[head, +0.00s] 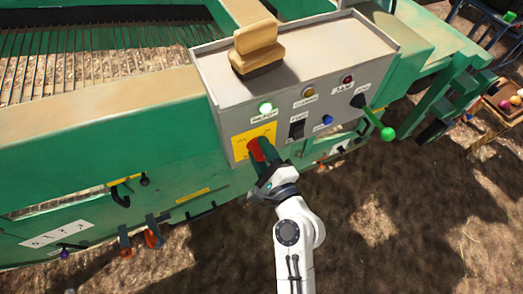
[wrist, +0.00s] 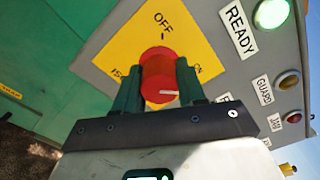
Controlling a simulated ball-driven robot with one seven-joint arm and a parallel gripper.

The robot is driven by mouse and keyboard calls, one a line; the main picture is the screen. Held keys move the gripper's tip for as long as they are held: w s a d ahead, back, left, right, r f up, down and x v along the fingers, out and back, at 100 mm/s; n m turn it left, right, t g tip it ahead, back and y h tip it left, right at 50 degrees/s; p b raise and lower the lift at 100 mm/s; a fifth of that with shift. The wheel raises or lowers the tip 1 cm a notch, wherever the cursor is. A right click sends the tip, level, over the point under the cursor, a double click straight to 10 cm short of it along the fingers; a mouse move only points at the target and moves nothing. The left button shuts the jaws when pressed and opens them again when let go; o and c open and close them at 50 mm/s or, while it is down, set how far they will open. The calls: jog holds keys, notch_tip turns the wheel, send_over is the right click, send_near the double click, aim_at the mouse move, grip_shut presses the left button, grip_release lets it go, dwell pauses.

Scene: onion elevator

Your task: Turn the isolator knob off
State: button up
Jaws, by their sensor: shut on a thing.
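The red isolator knob (head: 256,148) sits on a yellow plate (head: 243,144) at the lower left of the grey control box. In the wrist view the knob (wrist: 157,66) is between the green fingers of my gripper (wrist: 160,82). The gripper is shut on it, one finger on each side. The plate (wrist: 125,45) reads OFF at the top and ON at the right, with the ON partly hidden. A short white mark on the knob's face points right, toward the ON side. In the head view my gripper (head: 268,168) reaches the knob from below.
The green READY light (head: 265,108) is lit above the plate. A black switch (head: 297,130), a blue button (head: 327,119) and a green-balled lever (head: 387,133) are to the right. Bare ground lies in front.

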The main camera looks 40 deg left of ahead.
jog(key=shift+c, duration=0.8)
jog(key=shift+f, duration=0.1)
jog(key=shift+f+n+b, duration=0.1)
jog(key=shift+n+b, duration=0.8)
jog(key=shift+n, duration=0.2)
jog(key=n+b, duration=0.4)
jog(key=n, duration=0.2)
jog(key=shift+w+b, duration=0.1)
jog(key=shift+b, duration=0.2)
jog(key=n+b, duration=0.4)
jog(key=n, duration=0.1)
jog(key=shift+d+n, duration=0.1)
jog(key=shift+n, duration=0.2)
jog(key=shift+n+b, duration=1)
jog(key=shift+n, duration=0.1)
jog(key=shift+r+n+b, duration=0.3)
jog(key=shift+n+b, duration=0.35)
jog(key=shift+n, duration=0.25)
jog(key=shift+r, duration=0.1)
